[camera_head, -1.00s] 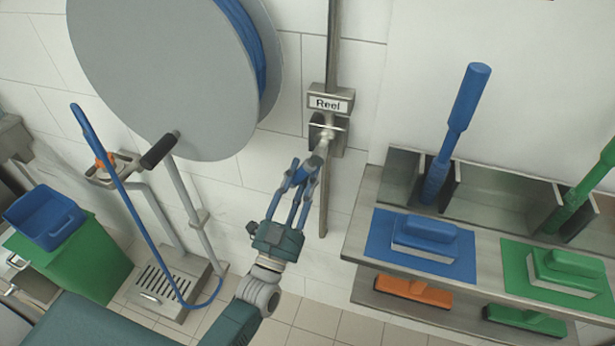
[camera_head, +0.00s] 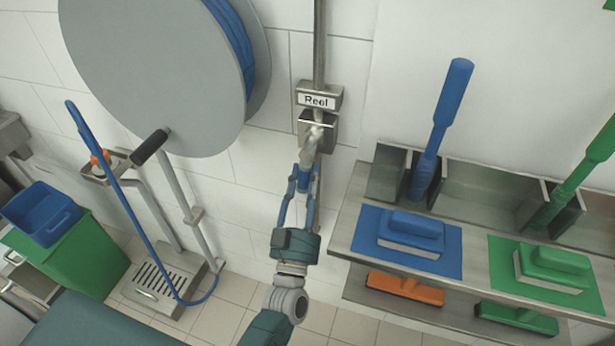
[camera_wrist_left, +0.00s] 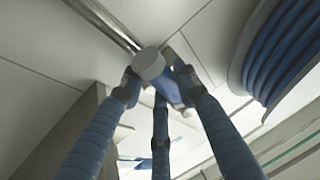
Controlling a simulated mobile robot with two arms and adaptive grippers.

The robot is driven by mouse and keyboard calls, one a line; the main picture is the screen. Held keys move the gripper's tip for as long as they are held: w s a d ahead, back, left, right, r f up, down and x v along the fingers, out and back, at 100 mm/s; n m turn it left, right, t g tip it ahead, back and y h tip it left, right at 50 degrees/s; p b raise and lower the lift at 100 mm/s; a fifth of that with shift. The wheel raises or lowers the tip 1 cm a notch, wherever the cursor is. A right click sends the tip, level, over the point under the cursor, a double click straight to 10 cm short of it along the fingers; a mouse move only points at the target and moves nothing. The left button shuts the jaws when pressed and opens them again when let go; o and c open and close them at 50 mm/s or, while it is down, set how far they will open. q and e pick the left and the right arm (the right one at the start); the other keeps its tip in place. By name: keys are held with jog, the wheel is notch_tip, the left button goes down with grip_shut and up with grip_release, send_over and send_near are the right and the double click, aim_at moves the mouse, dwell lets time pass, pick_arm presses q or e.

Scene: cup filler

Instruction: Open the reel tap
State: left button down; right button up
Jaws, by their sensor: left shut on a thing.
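The reel tap (camera_head: 316,132) is a small metal fitting with a short pale lever. It sits on a wall pipe just below a plate reading "Reel" (camera_head: 318,99). My left gripper (camera_head: 303,172), with blue segmented fingers, reaches up from below and is shut on the lever's lower end. In the left wrist view the lever's pale round end (camera_wrist_left: 148,63) sits among the fingertips (camera_wrist_left: 156,84). The fingers partly cover the lever. My right gripper is not in view.
A large grey hose reel (camera_head: 155,70) with blue hose hangs left of the tap. A metal shelf (camera_head: 345,235) with blue and green brushes stands close on the right. A boot-washing stand (camera_head: 165,280) and a green bin (camera_head: 75,258) are at the lower left.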

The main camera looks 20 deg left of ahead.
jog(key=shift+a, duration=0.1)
pick_arm(q)
jog(key=c, duration=1.3)
grip_release()
jog(key=shift+s+f, duration=0.15)
jog(key=shift+s, duration=0.1)
jog(key=v, duration=1.1)
jog(key=shift+s, duration=0.25)
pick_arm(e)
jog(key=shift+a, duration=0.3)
